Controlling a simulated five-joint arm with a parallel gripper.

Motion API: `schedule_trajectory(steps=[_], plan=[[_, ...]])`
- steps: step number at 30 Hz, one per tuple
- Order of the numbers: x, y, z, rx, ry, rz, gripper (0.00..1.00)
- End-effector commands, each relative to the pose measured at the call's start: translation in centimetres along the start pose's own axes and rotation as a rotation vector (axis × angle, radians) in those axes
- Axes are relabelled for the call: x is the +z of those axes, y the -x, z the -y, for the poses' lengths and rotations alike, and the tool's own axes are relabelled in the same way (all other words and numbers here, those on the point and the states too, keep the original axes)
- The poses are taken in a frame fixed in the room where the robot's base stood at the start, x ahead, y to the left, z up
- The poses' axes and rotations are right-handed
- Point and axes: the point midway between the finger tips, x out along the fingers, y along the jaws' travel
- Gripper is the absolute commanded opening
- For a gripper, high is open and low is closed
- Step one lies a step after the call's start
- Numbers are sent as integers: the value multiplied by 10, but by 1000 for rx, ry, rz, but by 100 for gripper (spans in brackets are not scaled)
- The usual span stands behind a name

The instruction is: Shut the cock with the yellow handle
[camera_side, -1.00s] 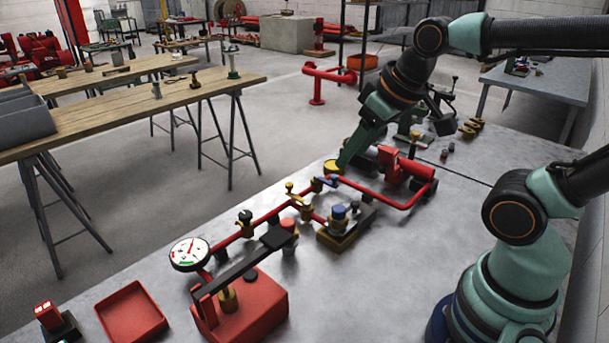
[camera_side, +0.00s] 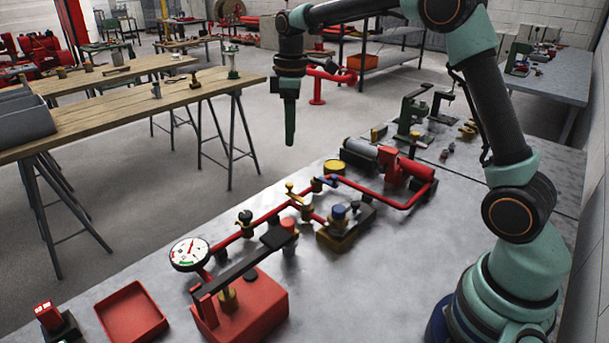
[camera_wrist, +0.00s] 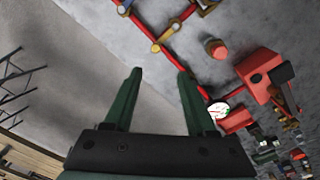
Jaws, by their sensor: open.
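The cock with the yellow handle (camera_side: 295,194) sits on the red pipework on the bench, in the middle of the side view. Its handle has a knobbed end and looks roughly in line with the short branch pipe. In the wrist view the yellow handle (camera_wrist: 156,46) shows beyond and between my fingertips. My gripper (camera_side: 289,142) hangs pointing down, above and apart from the handle. In the wrist view my gripper (camera_wrist: 158,72) has its two green fingers wide apart with nothing between them.
A blue-handled cock (camera_side: 333,180) and a black-topped cock (camera_side: 245,217) stand on the same pipe. Nearby are a gauge (camera_side: 189,254), a red pump box (camera_side: 250,307) with a dark lever, and a red tray (camera_side: 132,313).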

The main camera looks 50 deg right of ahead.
Motion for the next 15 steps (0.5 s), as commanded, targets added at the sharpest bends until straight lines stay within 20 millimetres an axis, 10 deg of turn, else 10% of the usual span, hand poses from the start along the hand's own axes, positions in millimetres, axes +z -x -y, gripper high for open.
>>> schedule_trajectory(steps=[15], plan=[[-5, -53, -12, -37, 72, 33, 56]])
